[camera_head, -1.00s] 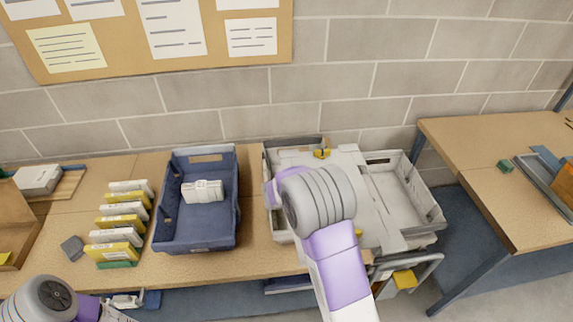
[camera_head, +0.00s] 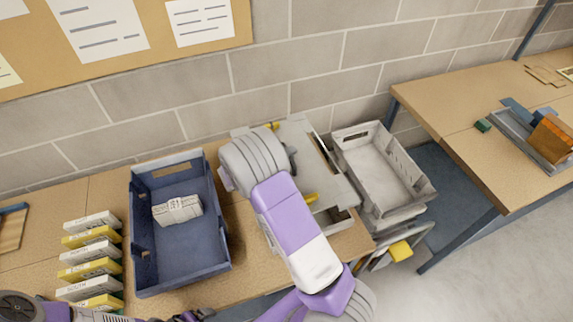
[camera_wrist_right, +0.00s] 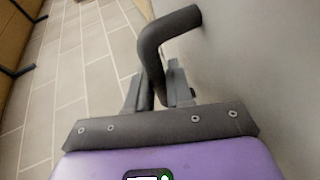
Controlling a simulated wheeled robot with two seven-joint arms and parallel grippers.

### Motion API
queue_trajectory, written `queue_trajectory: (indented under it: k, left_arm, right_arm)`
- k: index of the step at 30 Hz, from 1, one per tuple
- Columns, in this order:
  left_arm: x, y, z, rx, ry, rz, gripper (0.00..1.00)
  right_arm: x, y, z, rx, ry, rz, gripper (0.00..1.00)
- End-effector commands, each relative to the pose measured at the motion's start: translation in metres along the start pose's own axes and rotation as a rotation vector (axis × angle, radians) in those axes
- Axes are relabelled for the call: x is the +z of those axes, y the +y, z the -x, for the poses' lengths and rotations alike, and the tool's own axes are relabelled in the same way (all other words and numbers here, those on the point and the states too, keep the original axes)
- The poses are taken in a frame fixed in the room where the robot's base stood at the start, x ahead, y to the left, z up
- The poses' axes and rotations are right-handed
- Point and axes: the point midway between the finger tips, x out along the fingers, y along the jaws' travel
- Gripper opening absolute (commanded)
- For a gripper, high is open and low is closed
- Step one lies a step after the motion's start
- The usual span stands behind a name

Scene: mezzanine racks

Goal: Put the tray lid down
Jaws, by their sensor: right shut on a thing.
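The tray lid (camera_head: 318,168) is a flat grey panel with yellow latches. In the head view it lies over a grey tray (camera_head: 338,217), whose front corner shows below it; whether it touches the rim I cannot tell. My right gripper (camera_wrist_right: 160,95) is shut on the lid's dark bent handle (camera_wrist_right: 165,40) in the right wrist view; the lid's plain grey face fills the right side there. In the head view my right wrist and forearm hide the gripper and the lid's left part. My left gripper (camera_head: 190,315) shows only partly at the bottom edge, its jaws unclear.
An open, empty grey tray (camera_head: 425,185) stands right of the lid. A blue tray (camera_head: 180,275) holding a white package (camera_head: 177,209) stands left. Several small boxes (camera_head: 92,253) are lined up farther left. A second table (camera_head: 450,110) stands right across a gap.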

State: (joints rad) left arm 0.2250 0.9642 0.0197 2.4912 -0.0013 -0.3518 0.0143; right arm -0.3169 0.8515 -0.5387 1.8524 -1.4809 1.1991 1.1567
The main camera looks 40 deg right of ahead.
Motion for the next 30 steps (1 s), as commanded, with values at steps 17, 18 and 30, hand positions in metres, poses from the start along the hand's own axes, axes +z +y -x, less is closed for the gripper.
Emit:
queue_trajectory:
  k: [17,18,30]
  left_arm:
    - [0.0,0.0,0.0,0.0,0.001,0.0,0.94]
    - [0.0,0.0,0.0,0.0,0.001,0.0,0.94]
    - [-0.001,-0.004,-0.011,0.001,0.001,-0.001,0.94]
  right_arm:
    - [0.004,-0.038,-0.013,0.001,0.0,-0.003,0.0]
    - [0.004,-0.038,-0.013,0.001,0.0,-0.003,0.0]
    - [0.005,-0.047,-0.016,0.002,0.0,-0.003,0.0]
